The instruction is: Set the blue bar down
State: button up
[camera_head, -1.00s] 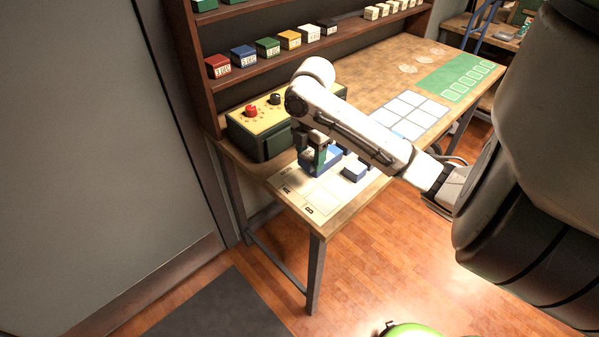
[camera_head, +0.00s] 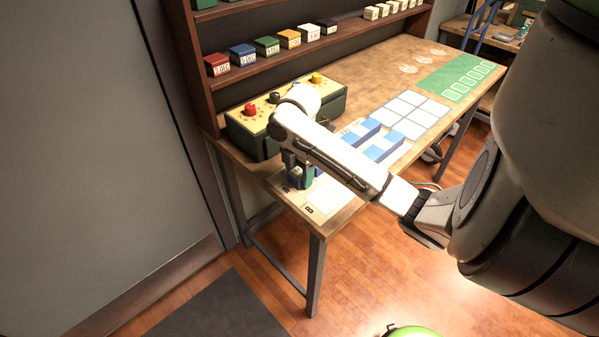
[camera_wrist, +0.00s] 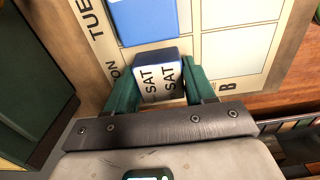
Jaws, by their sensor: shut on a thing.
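My gripper (camera_wrist: 159,84) is shut on a blue bar (camera_wrist: 158,56) in the wrist view. The bar's white face reads SAT twice and lies between the green fingers. It hangs over, or stands on, a pale card (camera_wrist: 230,52) with a grid and letters such as TUE and B; I cannot tell if it touches. Another blue block (camera_wrist: 145,22) lies on the card beyond it. In the head view my gripper (camera_head: 299,177) is low over the card (camera_head: 322,204) at the table's near left end. My arm hides part of the card there.
A yellow-topped box (camera_head: 258,117) with coloured knobs stands behind my gripper. Blue-and-white pieces (camera_head: 384,147) and a white grid (camera_head: 414,112) lie to the right, then a green mat (camera_head: 452,82). A shelf (camera_head: 270,60) holds several coloured blocks. The table's front edge is close.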

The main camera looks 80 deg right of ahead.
jog(key=o, duration=1)
